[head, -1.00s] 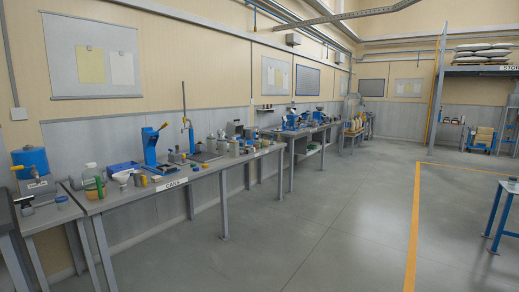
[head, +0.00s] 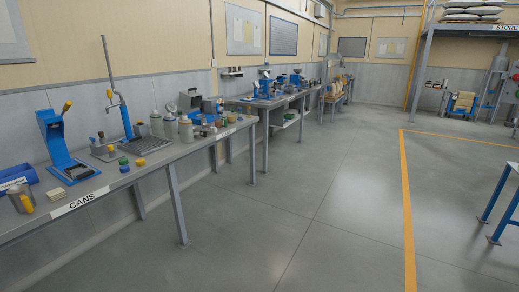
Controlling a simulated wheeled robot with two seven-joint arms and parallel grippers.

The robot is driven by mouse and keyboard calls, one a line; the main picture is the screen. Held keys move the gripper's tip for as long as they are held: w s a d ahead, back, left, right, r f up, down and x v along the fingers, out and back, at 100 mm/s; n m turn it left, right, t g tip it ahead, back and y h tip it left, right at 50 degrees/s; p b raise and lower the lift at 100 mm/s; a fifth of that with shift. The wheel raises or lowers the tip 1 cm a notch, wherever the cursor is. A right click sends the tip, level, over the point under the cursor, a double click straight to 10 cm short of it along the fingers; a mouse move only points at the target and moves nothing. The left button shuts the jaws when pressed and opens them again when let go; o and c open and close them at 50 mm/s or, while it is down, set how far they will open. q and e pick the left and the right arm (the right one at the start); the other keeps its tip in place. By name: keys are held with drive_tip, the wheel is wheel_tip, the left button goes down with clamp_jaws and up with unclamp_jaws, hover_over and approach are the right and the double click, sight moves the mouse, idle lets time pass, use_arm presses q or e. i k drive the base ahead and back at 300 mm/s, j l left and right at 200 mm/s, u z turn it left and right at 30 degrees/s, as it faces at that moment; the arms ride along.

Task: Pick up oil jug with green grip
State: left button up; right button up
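I cannot make out an oil jug with a green grip in the head view now. The nearest bench (head: 150,161), labelled CANS, runs along the left wall. On it stand a blue lever press (head: 60,145), a tall post stand (head: 122,105) and several grey cans (head: 170,126). Neither of my grippers is in view.
The grey floor (head: 290,220) right of the benches is open. A yellow line (head: 406,200) runs along it. A blue-legged table (head: 497,212) stands at the right edge. Another bench (head: 268,101) continues farther back, and a storage rack (head: 470,35) is at the far right.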

sight(218, 119)
drive_tip(key=i, duration=2.6)
